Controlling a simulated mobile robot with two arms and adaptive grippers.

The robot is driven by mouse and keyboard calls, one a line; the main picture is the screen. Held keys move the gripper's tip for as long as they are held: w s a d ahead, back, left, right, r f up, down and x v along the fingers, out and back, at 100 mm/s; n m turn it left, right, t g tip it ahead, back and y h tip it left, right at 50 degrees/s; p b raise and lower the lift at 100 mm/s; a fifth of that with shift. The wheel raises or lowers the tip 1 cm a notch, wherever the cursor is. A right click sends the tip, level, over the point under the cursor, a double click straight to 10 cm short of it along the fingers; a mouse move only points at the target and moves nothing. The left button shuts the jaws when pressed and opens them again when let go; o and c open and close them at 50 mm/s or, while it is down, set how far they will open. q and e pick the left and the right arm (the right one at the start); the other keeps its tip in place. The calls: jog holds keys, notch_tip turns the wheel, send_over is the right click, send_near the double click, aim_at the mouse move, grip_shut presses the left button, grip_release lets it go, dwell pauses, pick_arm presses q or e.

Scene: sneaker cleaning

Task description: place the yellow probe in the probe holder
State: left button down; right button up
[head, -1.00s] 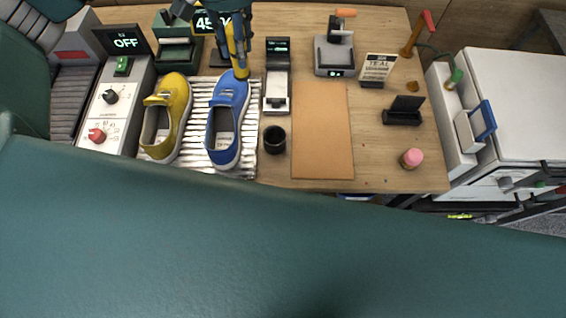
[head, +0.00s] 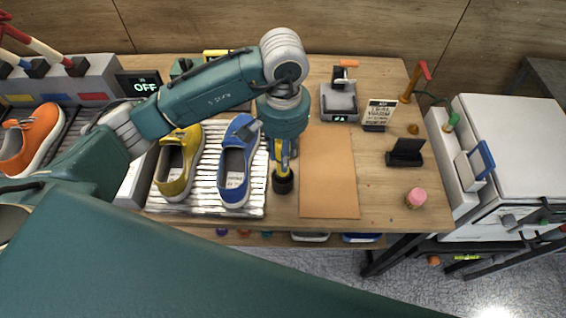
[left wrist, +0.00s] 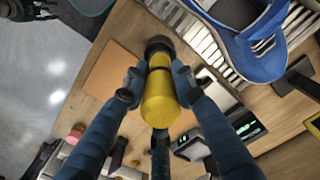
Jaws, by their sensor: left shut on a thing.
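My left gripper (head: 283,146) is shut on the yellow probe (left wrist: 160,100) and holds it upright, pointing down. The probe also shows in the head view (head: 281,161), below the gripper. The probe holder, a round black cup (head: 283,184), stands on the table right of the blue sneaker. It shows at the probe's far end in the left wrist view (left wrist: 159,44). The probe's lower end is at the cup's mouth; how deep it sits is hidden. My right gripper is not in view.
A yellow sneaker (head: 177,165) and a blue sneaker (head: 236,170) lie on a white ribbed mat (head: 208,207) to the left. A brown flat mat (head: 329,180) lies right of the cup. A pink-topped item (head: 416,197) and black stand (head: 405,152) are farther right.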

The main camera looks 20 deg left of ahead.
pick_arm(q)
jog(key=shift+f, duration=0.85)
notch_tip(320, 180, down, 3)
jog(key=shift+f+p, duration=0.1)
jog(key=shift+p, duration=0.55)
jog(key=shift+f, duration=0.4)
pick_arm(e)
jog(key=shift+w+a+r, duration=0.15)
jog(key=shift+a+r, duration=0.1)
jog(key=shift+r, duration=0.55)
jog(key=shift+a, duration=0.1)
pick_arm(q)
jog(key=shift+f+b, duration=0.2)
jog(key=shift+b, duration=0.15)
jog(key=c, duration=1.4)
grip_release()
jog(key=shift+r, duration=0.1)
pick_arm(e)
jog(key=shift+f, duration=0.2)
pick_arm(q)
jog(key=shift+r, duration=0.1)
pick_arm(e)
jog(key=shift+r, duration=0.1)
